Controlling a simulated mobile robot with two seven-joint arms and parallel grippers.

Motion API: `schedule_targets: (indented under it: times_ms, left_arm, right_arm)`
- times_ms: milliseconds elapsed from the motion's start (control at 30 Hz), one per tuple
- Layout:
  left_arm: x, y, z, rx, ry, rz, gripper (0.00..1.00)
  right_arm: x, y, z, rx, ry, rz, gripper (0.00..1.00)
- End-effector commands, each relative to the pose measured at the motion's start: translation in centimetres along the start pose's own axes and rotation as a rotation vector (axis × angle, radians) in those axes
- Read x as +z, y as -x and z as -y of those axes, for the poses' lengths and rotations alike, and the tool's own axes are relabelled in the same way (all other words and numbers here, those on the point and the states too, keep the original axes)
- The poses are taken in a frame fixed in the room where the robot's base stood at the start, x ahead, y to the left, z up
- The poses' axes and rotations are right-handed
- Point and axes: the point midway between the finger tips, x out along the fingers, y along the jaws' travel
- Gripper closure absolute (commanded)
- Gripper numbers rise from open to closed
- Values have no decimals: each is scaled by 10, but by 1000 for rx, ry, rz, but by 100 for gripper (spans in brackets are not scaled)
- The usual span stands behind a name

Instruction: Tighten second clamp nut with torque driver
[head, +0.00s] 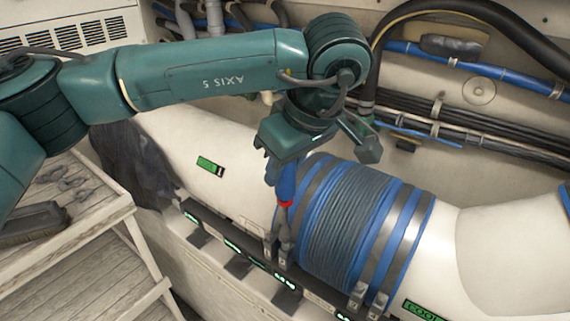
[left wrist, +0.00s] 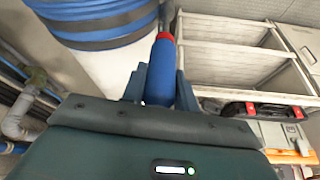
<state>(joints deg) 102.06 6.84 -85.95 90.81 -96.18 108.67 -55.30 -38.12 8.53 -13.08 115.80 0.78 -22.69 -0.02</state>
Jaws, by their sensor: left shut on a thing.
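My left gripper (head: 277,170) is shut on the blue handle of the torque driver (head: 287,187). The driver has a red collar and points down, its shaft beside the left end of the ribbed hose sleeve (head: 345,225). Its tip is close to the nut hardware of the left metal clamp (head: 318,190); contact is unclear. Two more metal bands, the right clamps (head: 395,245), circle the sleeve's right end with bolts low in front. In the left wrist view, the driver (left wrist: 159,75) stands between the fingers (left wrist: 158,88), its collar towards the hose. My right gripper is out of view.
A black rail with green displays (head: 240,252) runs below the white pipe (head: 165,150). Slatted wooden steps (head: 70,235) with a brush (head: 32,222) stand at left. Cables and blue hoses (head: 480,68) line the back wall. A dark cloth (head: 135,165) hangs by the pipe's left end.

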Motion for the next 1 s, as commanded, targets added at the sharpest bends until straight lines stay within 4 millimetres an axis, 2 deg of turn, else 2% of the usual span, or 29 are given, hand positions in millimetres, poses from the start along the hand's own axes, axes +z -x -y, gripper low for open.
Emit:
schedule_targets:
  times_ms: [200, 500, 800, 1000]
  left_arm:
    - [0, 1, -1, -96, 235, -1, 96]
    - [0, 0, 0, -109, 265, -1, 96]
    - [0, 1, 0, -232, 563, 0, 96]
    - [0, 0, 0, -237, 577, -1, 96]
  right_arm:
    - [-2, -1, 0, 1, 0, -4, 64]
    - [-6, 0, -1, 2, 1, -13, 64]
    - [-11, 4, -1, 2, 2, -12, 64]
    - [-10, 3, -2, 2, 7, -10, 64]
